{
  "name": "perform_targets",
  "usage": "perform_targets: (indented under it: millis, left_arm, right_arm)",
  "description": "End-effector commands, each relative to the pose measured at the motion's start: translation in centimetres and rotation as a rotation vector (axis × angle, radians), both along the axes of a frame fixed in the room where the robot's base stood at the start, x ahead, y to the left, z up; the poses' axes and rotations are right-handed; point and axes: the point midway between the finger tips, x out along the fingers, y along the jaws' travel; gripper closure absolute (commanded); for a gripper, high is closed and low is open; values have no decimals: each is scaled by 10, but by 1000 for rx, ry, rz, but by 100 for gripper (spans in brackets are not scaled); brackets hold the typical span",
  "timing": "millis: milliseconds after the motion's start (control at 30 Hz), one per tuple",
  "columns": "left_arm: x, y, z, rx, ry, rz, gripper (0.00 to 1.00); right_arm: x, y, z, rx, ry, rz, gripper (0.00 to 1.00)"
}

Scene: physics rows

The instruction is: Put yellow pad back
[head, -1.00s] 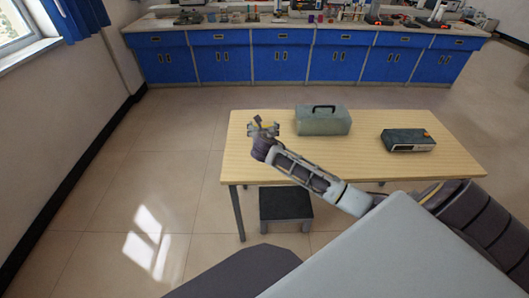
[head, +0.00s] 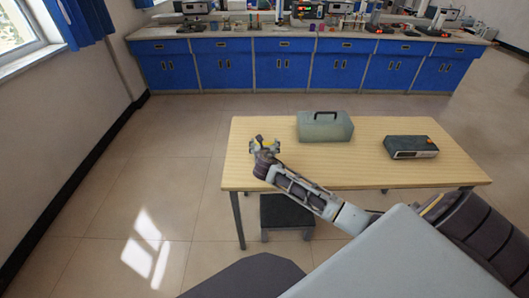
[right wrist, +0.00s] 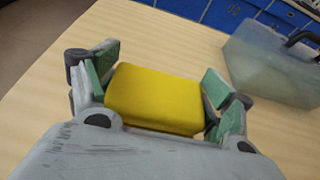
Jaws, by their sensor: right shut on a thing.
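The yellow pad (right wrist: 154,99) is a rounded yellow block between the green-padded fingers of my right gripper (right wrist: 158,92) in the right wrist view. The gripper is shut on it. In the head view my right gripper (head: 264,146) is over the left part of the wooden table (head: 350,175), with a bit of yellow showing between the fingers. I cannot tell whether the pad touches the table top. My left gripper is not in view.
A grey-green case (head: 325,127) with a dark handle stands to the right of the gripper. A dark device (head: 411,147) sits farther right on the table. A dark stool (head: 286,212) is below the table's front edge. The table's left end looks clear.

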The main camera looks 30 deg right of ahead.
Motion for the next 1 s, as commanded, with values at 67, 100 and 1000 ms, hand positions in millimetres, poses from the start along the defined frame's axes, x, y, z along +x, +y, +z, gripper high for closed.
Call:
perform_targets:
  millis: [67, 100, 1000]
  left_arm:
    - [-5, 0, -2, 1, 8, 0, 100]
    - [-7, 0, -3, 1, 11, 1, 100]
    - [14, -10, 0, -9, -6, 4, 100]
  right_arm:
    - [0, 0, -4, 1, 1, 0, 46]
    - [0, 0, -7, 1, 1, 0, 46]
    - [0, 0, -39, 0, 1, 0, 5]
